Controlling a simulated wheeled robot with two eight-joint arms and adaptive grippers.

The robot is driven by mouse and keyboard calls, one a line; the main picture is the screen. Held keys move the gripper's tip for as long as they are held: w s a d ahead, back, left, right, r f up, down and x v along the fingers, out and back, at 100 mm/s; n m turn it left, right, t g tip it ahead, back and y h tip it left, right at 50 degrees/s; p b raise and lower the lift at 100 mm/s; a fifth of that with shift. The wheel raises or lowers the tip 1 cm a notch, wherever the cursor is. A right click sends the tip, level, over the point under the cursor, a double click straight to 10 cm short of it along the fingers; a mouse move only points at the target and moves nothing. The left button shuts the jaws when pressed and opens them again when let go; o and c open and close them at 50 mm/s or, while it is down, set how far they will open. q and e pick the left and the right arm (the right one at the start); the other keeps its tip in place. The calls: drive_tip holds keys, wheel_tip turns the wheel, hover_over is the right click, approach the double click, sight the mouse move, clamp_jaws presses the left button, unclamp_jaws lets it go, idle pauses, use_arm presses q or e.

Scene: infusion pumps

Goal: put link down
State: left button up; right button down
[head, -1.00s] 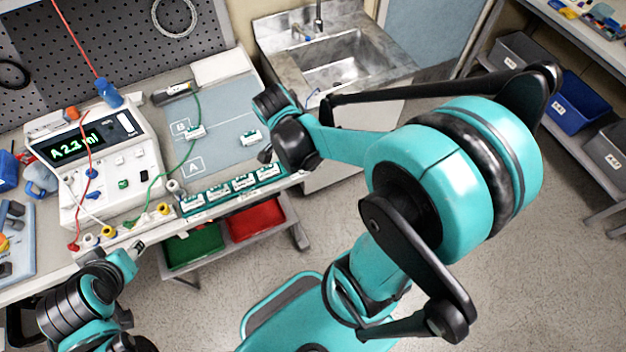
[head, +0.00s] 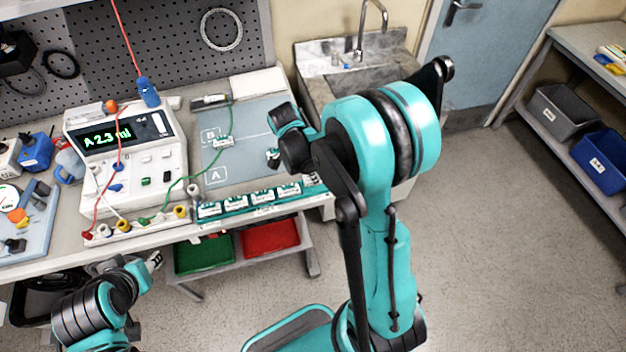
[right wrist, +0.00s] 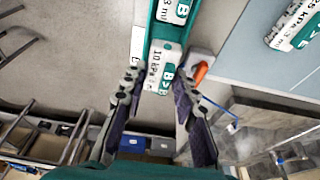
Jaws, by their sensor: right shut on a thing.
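A white-and-teal link (right wrist: 162,72) marked 10 kPa lies between the fingertips of my right gripper (right wrist: 158,84), which is shut on it. The link is in line with the teal rack (right wrist: 151,40); I cannot tell whether it is fully seated. In the head view my right wrist hides the fingertips near the rack's right end. Several similar links (head: 262,197) stand in the rack. Two more lie on the blue-grey mat (head: 243,118): one (head: 223,141) by area B, one (head: 273,157) beside my right wrist. My left gripper (head: 155,260) is below the bench's front edge, its opening unclear.
The infusion pump (head: 125,155) reads A 2.3 ml, with red, white and green leads. A green bin (head: 203,253) and a red bin (head: 270,238) sit under the bench. An orange part (right wrist: 201,73) is close to the right finger. A sink (head: 345,68) stands behind.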

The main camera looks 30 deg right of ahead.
wheel_tip(320, 180, down, 3)
drive_tip(key=shift+b, duration=0.4)
drive_tip(key=shift+f, duration=0.15)
drive_tip(key=shift+f+b, duration=0.3)
drive_tip(key=shift+b, duration=0.05)
drive_tip(key=c, duration=1.2)
unclamp_jaws()
drive_tip(key=shift+s+a+r, duration=0.1)
drive_tip(key=shift+s, duration=0.05)
